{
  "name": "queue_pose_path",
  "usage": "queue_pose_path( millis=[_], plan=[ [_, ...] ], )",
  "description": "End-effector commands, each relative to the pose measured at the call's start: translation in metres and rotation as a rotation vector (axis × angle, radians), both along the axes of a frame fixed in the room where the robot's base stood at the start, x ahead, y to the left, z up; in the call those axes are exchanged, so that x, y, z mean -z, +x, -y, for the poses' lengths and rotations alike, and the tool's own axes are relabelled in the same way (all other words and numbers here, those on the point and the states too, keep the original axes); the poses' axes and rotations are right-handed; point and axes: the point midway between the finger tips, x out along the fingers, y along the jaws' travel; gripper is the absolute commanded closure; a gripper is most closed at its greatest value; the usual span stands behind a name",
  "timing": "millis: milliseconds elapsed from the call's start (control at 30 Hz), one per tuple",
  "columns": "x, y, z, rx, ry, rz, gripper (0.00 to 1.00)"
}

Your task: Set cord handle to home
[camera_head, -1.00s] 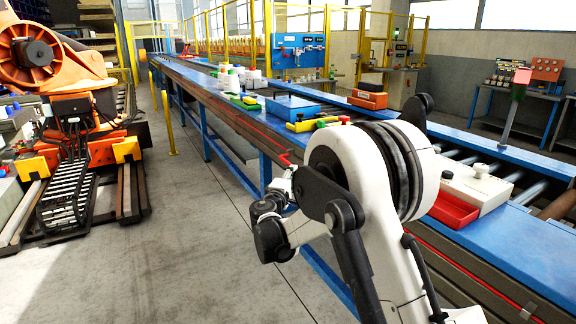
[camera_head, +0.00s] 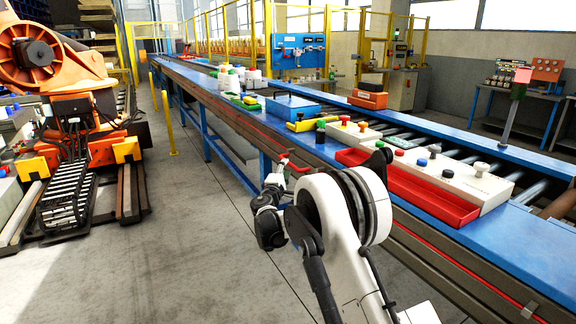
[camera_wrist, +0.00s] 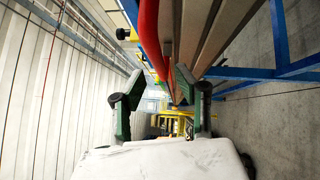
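A red cord handle (camera_head: 293,163) shows at the near edge of the blue conveyor table, beside the dark rail. In the wrist view a thick red bar (camera_wrist: 149,38) runs down from the top, near the tips of my fingers; I take it to be the same handle. My gripper (camera_wrist: 160,78) has its two dark green fingers spread apart, with nothing seen held between them. In the head view my gripper (camera_head: 279,176) is small and close below the red handle. Whether it touches the handle cannot be told.
The blue table (camera_head: 225,110) carries a white button panel (camera_head: 455,176), a red tray (camera_head: 425,194), a blue box (camera_head: 292,107) and several bottles. An orange robot (camera_head: 70,100) stands at the left. The grey floor (camera_head: 180,240) between is clear.

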Motion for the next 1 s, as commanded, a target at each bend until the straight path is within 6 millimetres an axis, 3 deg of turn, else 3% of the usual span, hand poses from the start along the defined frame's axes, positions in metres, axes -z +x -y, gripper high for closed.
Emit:
queue_pose_path(
  millis=[100, 300, 667, 900, 1000],
  plan=[
    [-0.002, 0.019, 0.004, 0.000, 0.000, 0.000, 0.69],
    [-0.005, 0.037, 0.009, 0.000, 0.001, 0.000, 0.69],
    [-0.006, 0.042, 0.009, -0.001, 0.001, 0.000, 0.69],
    [-0.006, 0.041, 0.009, -0.001, 0.001, 0.000, 0.98],
    [-0.006, 0.041, 0.009, -0.001, 0.001, 0.000, 1.00]
  ],
)
